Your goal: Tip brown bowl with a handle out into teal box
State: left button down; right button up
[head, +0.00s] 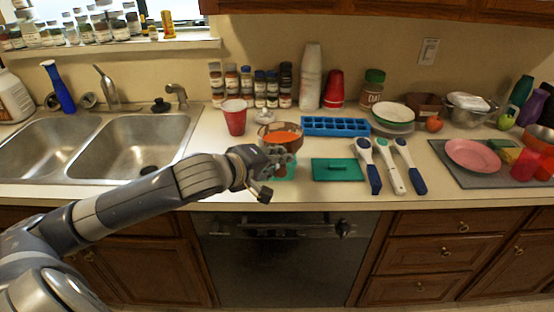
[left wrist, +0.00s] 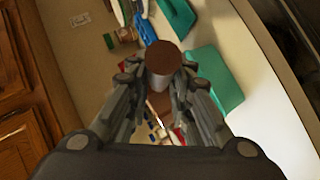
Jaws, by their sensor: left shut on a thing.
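The brown bowl with a handle (head: 267,139) is in the head view, with orange showing inside it. The gripper and arm partly hide both bowl and box. In the left wrist view my left gripper (left wrist: 160,78) has its fingers on both sides of a brown-ended handle (left wrist: 163,58). A teal shape (left wrist: 215,82) shows beside the fingers there. My right gripper is not in view.
A flat teal lid (head: 338,169) lies right of the box, with several blue-and-white utensils (head: 393,166) beyond it. A blue ice tray (head: 336,126) and a red cup (head: 234,117) stand behind. The sink (head: 150,145) is at left.

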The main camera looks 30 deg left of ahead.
pick_arm(q)
jog(key=shift+a+r+g+p, duration=0.1)
jog(key=shift+r+g+p, duration=0.2)
jog(key=shift+r+p, duration=0.55)
jog(key=shift+w+r+n+h+p, duration=0.1)
jog(key=shift+r+n+h+p, duration=0.5)
jog(key=shift+r+p, duration=0.7)
jog(key=w+a+r+n+g+h+p, duration=0.2)
jog(key=w+a+r+n+h+p, duration=0.1)
jog(key=a+r+p, duration=0.1)
jog(key=w+a+r+n+g+h+p, duration=0.2)
jog(key=a+r+n+h+p, duration=0.2)
jog(key=a+p, duration=0.3)
jog(key=shift+w+n+h+p, duration=0.3)
jog(key=shift+w+p, duration=0.1)
jog(key=shift+p, duration=0.2)
dwell(1.2)
